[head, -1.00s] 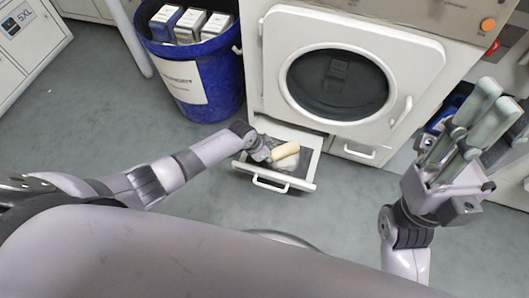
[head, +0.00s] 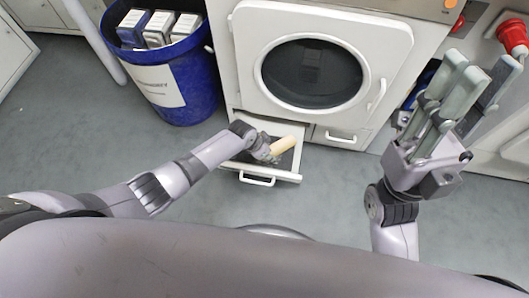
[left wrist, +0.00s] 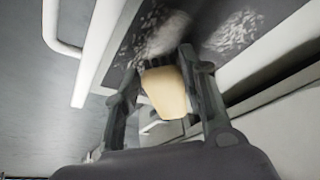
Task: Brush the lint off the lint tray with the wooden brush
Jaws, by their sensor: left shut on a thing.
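The lint tray (head: 289,178) is a pulled-out white drawer with a dark bed, below the round machine door. My left gripper (head: 272,152) is over the tray, shut on the pale wooden brush (head: 285,145). In the left wrist view the brush (left wrist: 167,92) sits between the two fingers, its dark bristles toward the dark tray bed. Grey-white lint (left wrist: 162,35) lies by the bristles, with another patch (left wrist: 236,30) to the right. I cannot tell whether the bristles touch the bed. My right gripper (head: 467,75) is raised at the right, away from the tray; its finger gap is unclear.
A blue bin (head: 187,95) with several boxes stands left of the white machine (head: 238,60). A closed drawer (head: 340,137) with a handle is right of the tray. A red plug (head: 513,35) is at the upper right. The grey floor in front is clear.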

